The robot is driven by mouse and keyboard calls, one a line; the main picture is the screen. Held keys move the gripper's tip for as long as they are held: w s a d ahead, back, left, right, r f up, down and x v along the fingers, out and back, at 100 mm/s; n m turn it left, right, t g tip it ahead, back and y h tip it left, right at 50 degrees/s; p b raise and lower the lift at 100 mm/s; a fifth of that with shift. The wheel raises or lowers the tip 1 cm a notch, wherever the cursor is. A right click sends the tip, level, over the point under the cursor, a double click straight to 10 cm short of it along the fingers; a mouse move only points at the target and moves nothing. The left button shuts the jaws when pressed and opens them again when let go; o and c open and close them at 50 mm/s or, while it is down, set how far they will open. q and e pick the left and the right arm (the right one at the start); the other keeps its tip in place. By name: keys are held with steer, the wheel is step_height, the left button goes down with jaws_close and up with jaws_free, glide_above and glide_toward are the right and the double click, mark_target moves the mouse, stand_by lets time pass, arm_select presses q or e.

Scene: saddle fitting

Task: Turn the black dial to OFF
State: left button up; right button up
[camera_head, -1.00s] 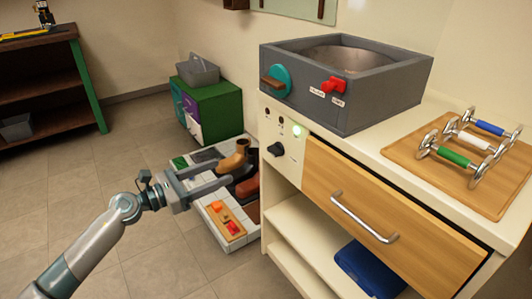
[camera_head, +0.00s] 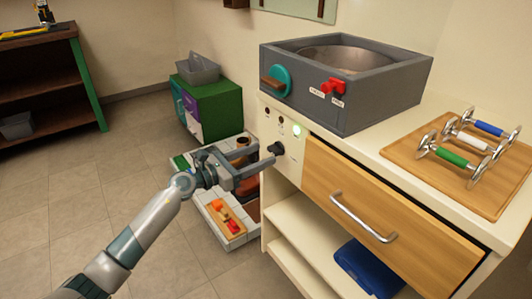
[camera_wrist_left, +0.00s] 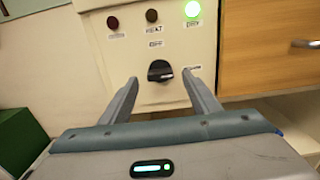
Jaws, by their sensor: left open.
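The black dial (camera_head: 276,149) is on the cream front panel of the cabinet, below a row of lamps, the right one lit green (camera_head: 296,130). In the left wrist view the dial (camera_wrist_left: 160,71) sits between and just beyond my fingertips, its pointer toward the lower right. Labels surround it; the upper ones seem to read HEAT, OFF and another word, too small to be sure. My left gripper (camera_head: 266,161) is open and empty, its fingers reaching toward the panel, one on each side of the dial in the left wrist view (camera_wrist_left: 163,85). My right gripper is not in view.
A grey box with a round basin, teal knob (camera_head: 276,81) and red valve (camera_head: 334,86) stands on the counter above. A wooden drawer (camera_head: 380,200) with a metal handle is right of the dial. A white tray (camera_head: 228,228) with several objects lies below my gripper.

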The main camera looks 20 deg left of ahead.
mark_target(271, 151)
arm_select(q)
steer(key=shift+w+d, duration=0.4)
steer(key=shift+w, duration=0.15)
steer(key=shift+x, duration=0.9)
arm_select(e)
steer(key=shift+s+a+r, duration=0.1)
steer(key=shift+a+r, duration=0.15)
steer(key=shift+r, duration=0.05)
arm_select(q)
steer(key=shift+c, duration=0.7)
steer(key=c, duration=0.9)
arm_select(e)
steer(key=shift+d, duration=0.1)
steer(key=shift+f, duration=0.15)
